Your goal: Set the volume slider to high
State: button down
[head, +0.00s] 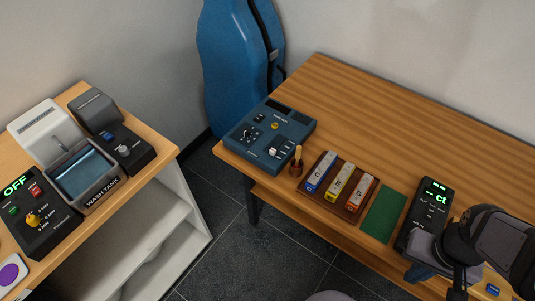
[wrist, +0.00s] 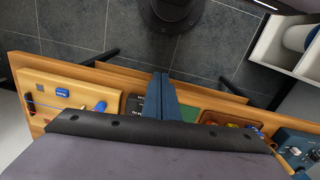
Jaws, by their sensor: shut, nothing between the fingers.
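A blue control box (head: 290,115) lies at the left end of the wooden table in the head view. Its top carries a black panel with a white knob (head: 272,152) near the front edge, possibly the volume slider; its label is too small to read. Part of the blue box shows at the right edge of the wrist view (wrist: 291,137). My gripper (head: 418,273) is at the table's right front, far from the blue box. Its blue fingers (wrist: 162,88) are together and empty in the wrist view.
A brown tray (head: 325,197) of coloured bars, a wooden pestle-like piece (head: 297,160), a green mat (head: 384,214) and a black display unit (head: 428,205) stand between box and gripper. A second bench (head: 165,149) with instruments is at left. The table's back is clear.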

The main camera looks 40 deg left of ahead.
jog(key=w+a+f+n+t+h+b, duration=0.1)
jog(key=w+a+n+t+h+b, duration=0.2)
jog(key=a+n, duration=0.85)
jog(key=w+a+f+n+t+h+b, duration=0.1)
jog(key=w+a+n+t, duration=0.1)
jog(key=w+a+n, duration=0.65)
jog(key=s+a+n+t+y, duration=0.1)
jog(key=s+a+n+t, duration=0.1)
jog(key=s+a+n, duration=0.3)
jog(key=s+a+r+n+t+y+b, duration=0.1)
jog(key=s+a+n, duration=0.3)
jog(key=a, duration=0.9)
jog(key=s+a+n+t+y, duration=0.2)
jog(key=s+a+n+t, duration=0.2)
jog(key=a, duration=0.5)
jog(key=shift+s+a+r+n, duration=0.15)
jog(key=shift+s+a+n, duration=0.05)
jog(key=shift+s+n, duration=0.65)
jog(key=shift+w, duration=0.15)
jog(key=p, duration=0.2)
send_near(271, 154)
notch_tip(271, 154, down, 3)
jog(key=w, duration=0.3)
jog(key=shift+w+d+r+p, duration=0.15)
jog(key=shift+w+d+p, duration=0.1)
jog(key=shift+w+p, duration=0.1)
jog(key=shift+w, duration=0.7)
